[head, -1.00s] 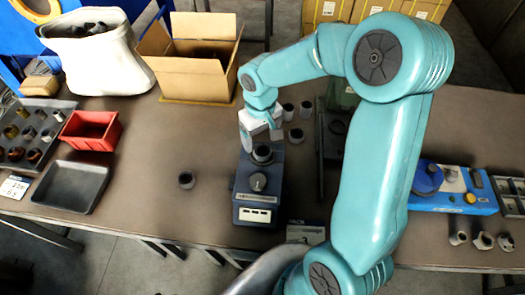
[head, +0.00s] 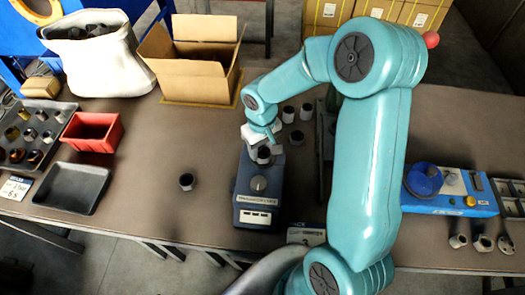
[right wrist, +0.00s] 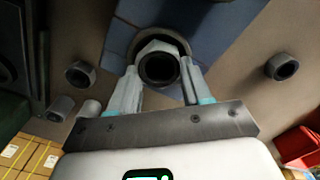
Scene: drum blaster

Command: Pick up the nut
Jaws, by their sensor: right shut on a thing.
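A grey hexagonal nut (head: 264,156) with a dark hole is at the top of the blue-grey machine (head: 257,213) in the middle of the table. My right gripper (head: 258,140) reaches it from behind and above. In the right wrist view the nut (right wrist: 157,47) sits between the two fingertips of the gripper (right wrist: 161,80), which is shut on it. A dark round seat shows behind the nut there. I cannot tell whether the nut touches the seat or is slightly above it. My left gripper is not in view.
A loose nut (head: 187,181) lies left of the machine. Several more stand behind it, one here (head: 306,111). A red bin (head: 93,131), a black tray (head: 73,188) and a cardboard box (head: 197,80) are left and behind. A blue device (head: 440,187) is right.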

